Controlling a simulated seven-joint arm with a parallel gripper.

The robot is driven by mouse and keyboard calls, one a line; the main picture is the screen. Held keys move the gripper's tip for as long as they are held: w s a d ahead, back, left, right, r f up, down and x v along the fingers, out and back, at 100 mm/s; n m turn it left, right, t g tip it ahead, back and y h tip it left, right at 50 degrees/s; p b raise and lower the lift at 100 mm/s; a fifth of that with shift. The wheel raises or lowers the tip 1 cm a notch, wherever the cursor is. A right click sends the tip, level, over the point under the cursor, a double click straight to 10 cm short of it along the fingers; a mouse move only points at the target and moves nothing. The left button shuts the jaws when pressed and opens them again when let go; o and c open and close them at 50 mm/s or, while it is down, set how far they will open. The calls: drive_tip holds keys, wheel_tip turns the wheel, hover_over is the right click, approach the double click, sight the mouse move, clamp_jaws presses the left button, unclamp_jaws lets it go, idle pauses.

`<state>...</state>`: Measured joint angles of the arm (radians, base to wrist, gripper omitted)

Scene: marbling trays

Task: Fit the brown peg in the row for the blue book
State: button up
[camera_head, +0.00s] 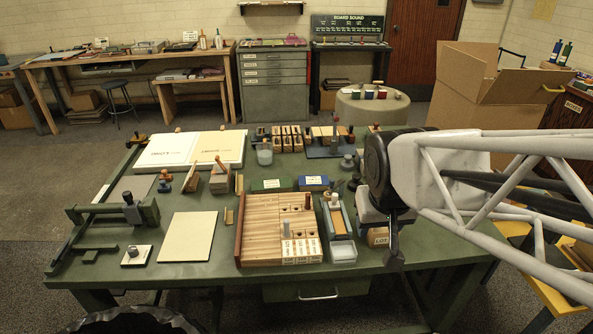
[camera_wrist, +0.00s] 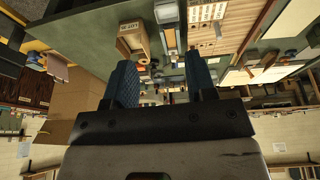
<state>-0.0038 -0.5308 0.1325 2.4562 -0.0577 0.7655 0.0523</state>
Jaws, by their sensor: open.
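A slatted wooden board (camera_head: 262,222) with lengthwise rows lies at the front middle of the green table, with white labels (camera_head: 302,250) along its near right end. A small grey peg (camera_head: 286,229) stands on it, and another small peg-like piece (camera_head: 308,201) is farther back. Which piece is the brown peg, I cannot tell. A blue item with a white label (camera_head: 313,183) lies behind the board; whether it is the blue book is unclear. My gripper (camera_head: 393,258) hangs right of the board. In the wrist view its two blue fingers (camera_wrist: 163,78) are apart with nothing between them.
A narrow tray (camera_head: 339,218) stands between the board and my gripper. A labelled wooden box (camera_head: 377,237) is close beside my gripper; it also shows in the wrist view (camera_wrist: 134,40). A cream sheet (camera_head: 188,237) lies left. A cardboard box (camera_head: 470,90) stands behind my arm.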

drive_tip(key=w+a+f+t, duration=0.1)
drive_tip(key=w+f, duration=0.3)
drive_tip(key=w, duration=0.6)
drive_tip(key=w+a+f+t, duration=0.1)
drive_tip(key=w+f+t, duration=0.15)
drive_tip(key=w, duration=0.75)
drive_tip(key=n+t+y, duration=0.2)
approach(309, 195)
drive_tip(key=d+x, duration=0.1)
drive_tip(key=x, duration=0.3)
drive_tip(key=shift+w+a+f, duration=0.35)
drive_tip(key=shift+w+a, duration=0.1)
drive_tip(key=shift+a, duration=0.05)
drive_tip(key=shift+x, duration=1.2)
drive_tip(key=shift+w+f, duration=0.1)
drive_tip(key=shift+f, duration=0.05)
drive_tip(key=shift+x, duration=2.5)
drive_tip(key=shift+a, duration=0.1)
drive_tip(key=shift+c, duration=0.5)
